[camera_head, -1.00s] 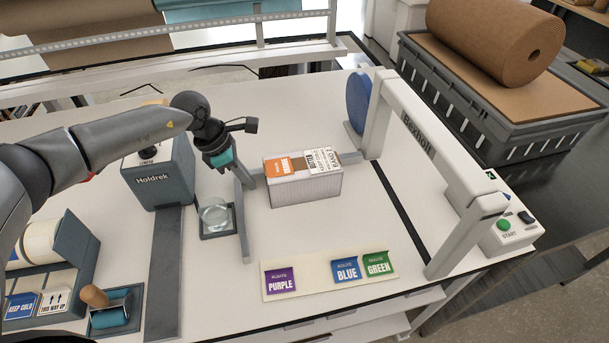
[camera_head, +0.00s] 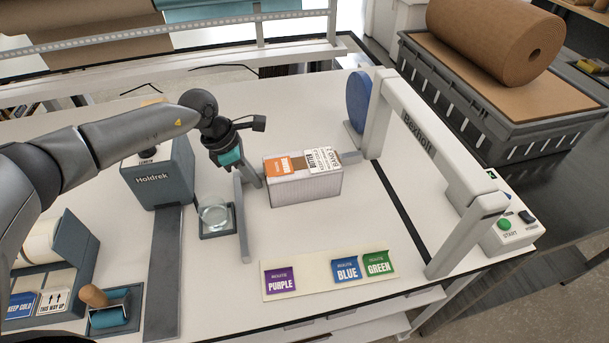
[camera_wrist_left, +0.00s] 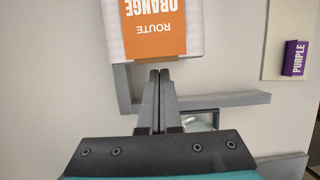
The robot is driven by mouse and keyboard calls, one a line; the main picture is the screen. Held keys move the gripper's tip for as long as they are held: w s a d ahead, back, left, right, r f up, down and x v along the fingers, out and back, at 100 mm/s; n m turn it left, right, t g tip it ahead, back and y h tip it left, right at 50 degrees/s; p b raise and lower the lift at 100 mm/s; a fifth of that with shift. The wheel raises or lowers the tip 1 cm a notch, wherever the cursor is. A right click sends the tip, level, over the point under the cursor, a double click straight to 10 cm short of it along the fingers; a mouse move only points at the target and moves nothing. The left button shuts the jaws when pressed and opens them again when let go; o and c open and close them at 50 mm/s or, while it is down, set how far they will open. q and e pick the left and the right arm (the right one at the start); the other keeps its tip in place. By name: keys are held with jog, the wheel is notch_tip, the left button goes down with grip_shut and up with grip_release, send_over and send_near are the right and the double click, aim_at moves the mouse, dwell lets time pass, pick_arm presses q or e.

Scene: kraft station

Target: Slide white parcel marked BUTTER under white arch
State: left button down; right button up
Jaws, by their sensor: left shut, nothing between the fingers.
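The white parcel (camera_head: 305,190) lies on the table left of the white arch (camera_head: 425,140), apart from it. It bears an orange route label and a white label on top; the small print is hard to read. My left gripper (camera_head: 257,184) is shut and empty, pointing down at the parcel's left end. In the left wrist view the closed fingertips (camera_wrist_left: 160,74) are close to the parcel's orange-labelled end (camera_wrist_left: 155,52); I cannot tell whether they touch. My right gripper is not in view.
A grey guide bar (camera_head: 243,220) stands left of the parcel. A glass dish (camera_head: 214,212) sits beside it. A strip with purple, blue and green route labels (camera_head: 308,284) lies in front. A blue disc (camera_head: 359,102) stands by the arch's far post. The table between parcel and arch is clear.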

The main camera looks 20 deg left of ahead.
aim_at(297, 164)
pick_arm(q)
jog(key=shift+w+d, duration=0.45)
jog(key=shift+d, duration=0.25)
jog(key=shift+w+d+b, duration=0.3)
jog(key=shift+w+d, duration=0.1)
jog(key=shift+d, duration=0.25)
jog(key=shift+w+d+b, duration=0.25)
jog(key=shift+w+d, duration=0.15)
jog(key=shift+d, duration=0.25)
jog(key=shift+w+d+b, duration=0.3)
jog(key=shift+w+d, duration=0.1)
jog(key=shift+d, duration=0.25)
jog(key=shift+w+d+b, duration=0.25)
jog(key=shift+w+d, duration=0.1)
jog(key=shift+d, duration=0.25)
jog(key=shift+w+d+b, duration=0.35)
jog(key=shift+w+d, duration=0.05)
jog(key=shift+d, duration=0.25)
jog(key=shift+w+d+b, duration=0.35)
jog(key=shift+w+d, duration=0.05)
jog(key=shift+d, duration=0.25)
